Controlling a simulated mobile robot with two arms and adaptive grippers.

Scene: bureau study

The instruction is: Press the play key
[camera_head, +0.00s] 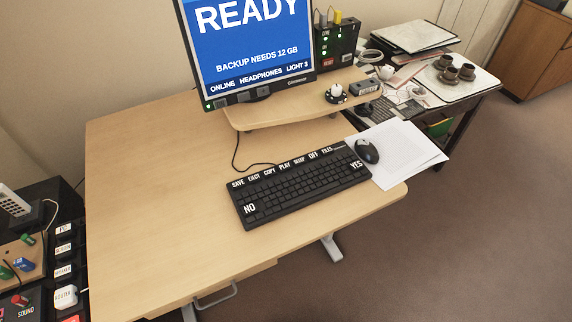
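The play key's label "PLAY" (285,164) is in the row of white labels along the back edge of the black keyboard (300,186), between "COPY" and "SLEEP". The keyboard lies at an angle on the right part of the wooden desk (160,200), with a large "NO" at its left end and "YES" at its right end. The monitor (250,45) behind it reads "READY" and "BACKUP NEEDS 12 GB" on blue. Neither of my grippers shows in the head view.
A black mouse (367,151) lies on white papers (405,160) right of the keyboard. A wooden riser (290,110) stands behind it. A side table (470,85) with cups is at the back right. The desk's left half is clear.

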